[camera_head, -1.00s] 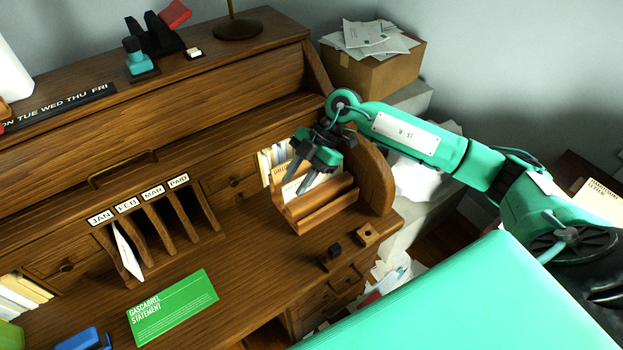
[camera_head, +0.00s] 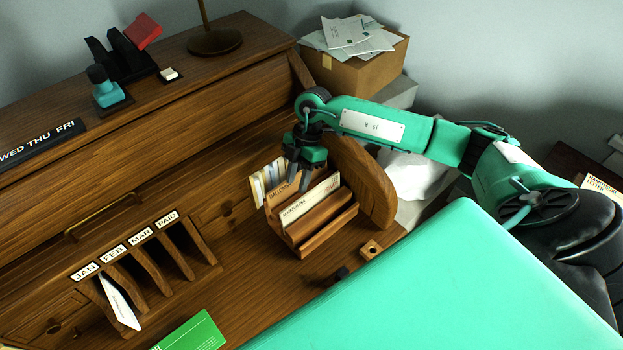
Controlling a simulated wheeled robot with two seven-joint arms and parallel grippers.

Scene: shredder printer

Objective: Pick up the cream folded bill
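A cream folded bill (camera_head: 318,197) with printed text stands in the front part of a wooden letter rack (camera_head: 328,230) on the desk. A tan bill (camera_head: 276,198) stands in the slot behind it. My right gripper (camera_head: 298,186) points down over the rack, its fingers apart, at the bills' upper edges. I cannot tell whether it touches a bill or whether one lies between the fingers. The fingers cover part of the tan bill. My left gripper is not in view.
Curved wooden desk side (camera_head: 365,180) stands right of the rack. Pale papers (camera_head: 262,180) stand behind it. A slotted sorter (camera_head: 165,255) with month labels is at left, and a green statement (camera_head: 195,335) lies in front. A large green surface (camera_head: 430,290) covers the lower right.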

